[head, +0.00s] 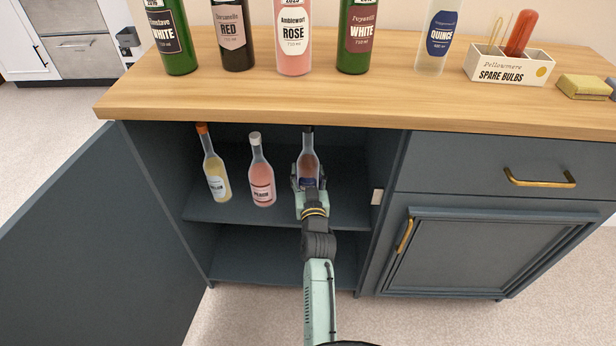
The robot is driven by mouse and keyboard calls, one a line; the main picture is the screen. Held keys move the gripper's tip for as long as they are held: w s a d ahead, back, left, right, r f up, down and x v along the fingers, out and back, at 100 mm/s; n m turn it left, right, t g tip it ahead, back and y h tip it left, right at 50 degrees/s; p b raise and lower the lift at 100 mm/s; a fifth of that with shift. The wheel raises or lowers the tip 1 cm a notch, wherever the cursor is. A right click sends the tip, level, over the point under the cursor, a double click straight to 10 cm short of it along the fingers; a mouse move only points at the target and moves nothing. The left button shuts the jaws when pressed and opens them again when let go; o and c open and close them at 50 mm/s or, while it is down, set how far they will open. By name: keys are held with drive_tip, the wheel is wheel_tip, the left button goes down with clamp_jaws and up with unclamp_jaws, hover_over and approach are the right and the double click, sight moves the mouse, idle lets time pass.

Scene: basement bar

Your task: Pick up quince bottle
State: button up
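The gripper hides that bottle's lower part. I cannot tell whether the fingers are closed on it or only around it.
An orange-capped yellow bottle (214,170) and a pink bottle (262,175) stand left on the shelf (235,212). The open door (95,240) is at left. The countertop (300,100) overhangs the cabinet and holds several bottles, a spare-bulbs box (507,72) and a sponge (583,87).

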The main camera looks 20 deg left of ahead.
clamp_jaws()
drive_tip(key=shift+r, duration=0.2)
idle(0.3)
drive_tip(key=shift+w+r, duration=0.1)
drive_tip(key=shift+r, duration=0.05)
